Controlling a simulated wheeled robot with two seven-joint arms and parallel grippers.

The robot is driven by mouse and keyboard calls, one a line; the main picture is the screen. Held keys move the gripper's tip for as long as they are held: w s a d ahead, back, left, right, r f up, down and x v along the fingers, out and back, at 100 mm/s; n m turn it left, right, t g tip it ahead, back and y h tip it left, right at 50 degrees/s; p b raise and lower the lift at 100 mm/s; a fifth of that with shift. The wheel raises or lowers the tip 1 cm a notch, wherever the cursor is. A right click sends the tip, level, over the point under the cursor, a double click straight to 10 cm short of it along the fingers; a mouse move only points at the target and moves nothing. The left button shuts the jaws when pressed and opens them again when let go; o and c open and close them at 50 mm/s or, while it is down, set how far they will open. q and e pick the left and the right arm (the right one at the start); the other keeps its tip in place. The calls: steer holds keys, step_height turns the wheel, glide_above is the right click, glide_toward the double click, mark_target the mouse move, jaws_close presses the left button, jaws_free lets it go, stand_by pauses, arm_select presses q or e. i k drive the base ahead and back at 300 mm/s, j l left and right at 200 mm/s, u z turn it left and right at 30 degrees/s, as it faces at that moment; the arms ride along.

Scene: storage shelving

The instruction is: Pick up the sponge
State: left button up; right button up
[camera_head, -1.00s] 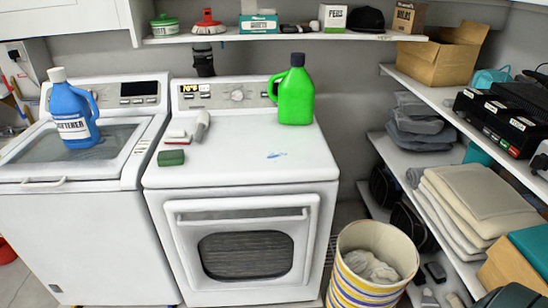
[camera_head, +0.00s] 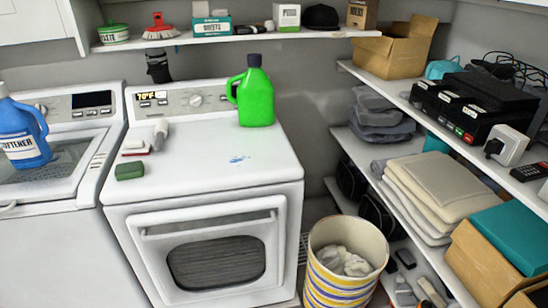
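A small green block that looks like the sponge (camera_head: 130,171) lies flat on the white dryer top (camera_head: 195,185), near its front left corner. Behind it are a white and red brush-like item (camera_head: 135,147) and a light grey item (camera_head: 160,133), both close by but apart from it. A blue smear (camera_head: 238,159) marks the middle of the dryer top. Neither of my grippers is in view.
A green jug (camera_head: 256,97) stands at the back right of the dryer top. A blue softener jug (camera_head: 24,137) stands on the washer at left. A striped hamper (camera_head: 318,285) stands on the floor at right, beside loaded shelves. The dryer's front middle is clear.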

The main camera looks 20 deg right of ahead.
mark_target(122, 172)
steer(key=i+j+z, duration=0.2)
steer(key=i+z, duration=0.2)
steer(key=i+j+z, duration=0.25)
steer(key=z, duration=0.2)
steer(key=i+j, duration=0.3)
steer(key=i+j+z, duration=0.15)
steer(key=j, duration=0.35)
steer(key=i+j, duration=0.4)
steer(key=j+u, duration=0.1)
steer(key=u, duration=0.8)
